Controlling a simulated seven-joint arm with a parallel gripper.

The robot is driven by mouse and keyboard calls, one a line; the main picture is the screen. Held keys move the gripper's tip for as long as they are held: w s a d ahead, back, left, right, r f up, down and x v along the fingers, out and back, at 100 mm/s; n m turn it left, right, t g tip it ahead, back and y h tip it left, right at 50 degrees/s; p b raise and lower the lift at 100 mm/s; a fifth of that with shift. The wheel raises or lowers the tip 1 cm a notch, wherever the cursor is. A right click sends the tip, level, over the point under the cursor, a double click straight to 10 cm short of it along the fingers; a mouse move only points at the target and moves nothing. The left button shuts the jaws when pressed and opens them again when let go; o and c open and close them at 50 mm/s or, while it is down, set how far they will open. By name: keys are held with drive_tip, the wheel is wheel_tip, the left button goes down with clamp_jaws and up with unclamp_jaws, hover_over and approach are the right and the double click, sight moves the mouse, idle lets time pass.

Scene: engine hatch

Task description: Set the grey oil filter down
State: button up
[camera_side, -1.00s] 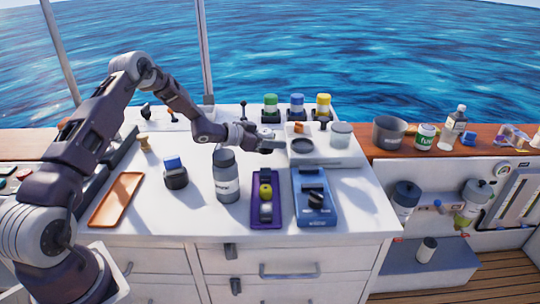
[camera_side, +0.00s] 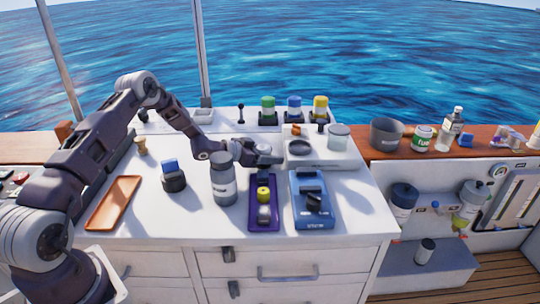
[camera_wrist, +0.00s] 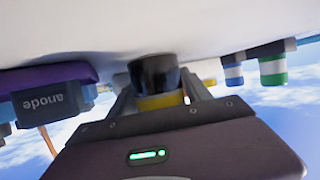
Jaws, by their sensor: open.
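A large grey cylinder with a dark top and a pale label, seemingly the grey oil filter (camera_side: 223,180), stands upright on the white counter in the side view. My gripper (camera_side: 274,152) is just behind it and to its right, low over the counter. Its jaws are open. In the wrist view, which looks upside down, a dark round thing with a yellow band (camera_wrist: 155,78) shows between or beyond the fingers. I cannot tell what it is or whether the fingers touch it.
A purple tray (camera_side: 253,218) and a blue case (camera_side: 312,212) lie right of the cylinder. A dark-bodied, blue-topped item (camera_side: 173,178) and an orange tray (camera_side: 113,203) are left. Green (camera_side: 268,107), blue (camera_side: 294,107) and yellow (camera_side: 320,107) filters stand behind.

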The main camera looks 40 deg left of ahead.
sight(257, 148)
drive_tip(key=v, duration=0.2)
drive_tip(key=r+v, duration=0.1)
drive_tip(key=v, duration=0.2)
drive_tip(key=shift+s, duration=0.1)
wheel_tip(257, 148, up, 6)
drive_tip(key=shift+r, duration=0.15)
drive_tip(key=s+d+r+n+g+y, duration=0.1)
drive_tip(key=s+d+r+g+y, duration=0.15)
drive_tip(key=s+r, duration=0.5)
drive_tip(key=s+d+r+n+g+y, duration=0.1)
drive_tip(key=s+d+r+y, duration=0.3)
drive_tip(key=r, duration=0.6)
drive_tip(key=s+d+g+h, duration=0.1)
drive_tip(key=s+d, duration=0.2)
drive_tip(key=s, duration=0.7)
drive_tip(key=s+d+f+g, duration=0.1)
drive_tip(key=s+d, duration=0.3)
drive_tip(key=s, duration=0.6)
drive_tip(key=s+d+f+n+g+h, duration=0.1)
drive_tip(key=s+d, duration=0.3)
drive_tip(key=s, duration=0.6)
drive_tip(key=shift+s+g+h, duration=0.25)
drive_tip(key=shift+g+h, duration=0.1)
drive_tip(key=shift+g, duration=0.1)
